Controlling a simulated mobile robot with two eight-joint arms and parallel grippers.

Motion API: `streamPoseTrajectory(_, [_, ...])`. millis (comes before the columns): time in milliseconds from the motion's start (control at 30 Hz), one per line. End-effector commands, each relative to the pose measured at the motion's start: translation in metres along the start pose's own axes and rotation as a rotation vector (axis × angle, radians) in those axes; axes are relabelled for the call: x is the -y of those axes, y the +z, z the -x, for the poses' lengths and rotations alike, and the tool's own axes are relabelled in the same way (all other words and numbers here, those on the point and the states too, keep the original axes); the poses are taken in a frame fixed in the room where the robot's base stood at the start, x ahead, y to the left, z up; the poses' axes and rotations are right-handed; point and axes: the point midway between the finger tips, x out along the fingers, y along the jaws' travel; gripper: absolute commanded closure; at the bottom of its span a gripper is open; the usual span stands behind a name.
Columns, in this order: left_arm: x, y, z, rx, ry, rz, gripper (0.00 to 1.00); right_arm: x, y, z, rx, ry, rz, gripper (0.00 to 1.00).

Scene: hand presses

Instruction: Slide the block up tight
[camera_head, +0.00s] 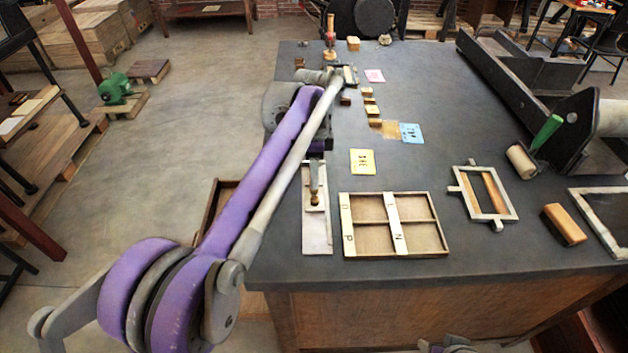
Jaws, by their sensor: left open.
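Several small wooden blocks stand in a short row near the middle of the table, among them a tan block (372,109) and a darker block (345,100) set off to its left. I cannot tell which one the task means. My left gripper (349,76) is at the far end of my purple arm, low over the table beyond these blocks. It is small in the view and open, with no block seen held. Its fingertips are too small to judge contact. My right gripper does not show.
The dark table (460,130) holds a divided wooden tray (445,240), a small frame (485,216), a yellow card (362,161), a blue card (411,133) and a pink card (374,76). A brayer with a green handle (546,131) lies right. The table's middle right is clear.

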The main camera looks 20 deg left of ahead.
Motion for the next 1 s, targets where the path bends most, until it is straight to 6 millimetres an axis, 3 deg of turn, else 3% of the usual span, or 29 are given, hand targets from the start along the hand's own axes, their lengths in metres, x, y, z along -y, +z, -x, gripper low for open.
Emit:
streamPoseTrajectory(200, [0.0, 0.0, -0.021, 0.0, 0.0, 0.0, 0.57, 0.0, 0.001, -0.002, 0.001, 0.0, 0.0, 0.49])
streamPoseTrajectory(500, [0.0, 0.0, -0.023, 0.0, 0.0, 0.0, 0.57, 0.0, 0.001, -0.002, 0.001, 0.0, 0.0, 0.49])
streamPoseTrajectory(767, [0.0, 0.0, -0.022, 0.0, 0.0, 0.0, 1.0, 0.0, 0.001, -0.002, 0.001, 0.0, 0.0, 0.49])
streamPoseTrajectory(1000, [0.0, 0.0, -0.022, 0.0, 0.0, 0.0, 1.0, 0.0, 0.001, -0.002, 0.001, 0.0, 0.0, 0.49])
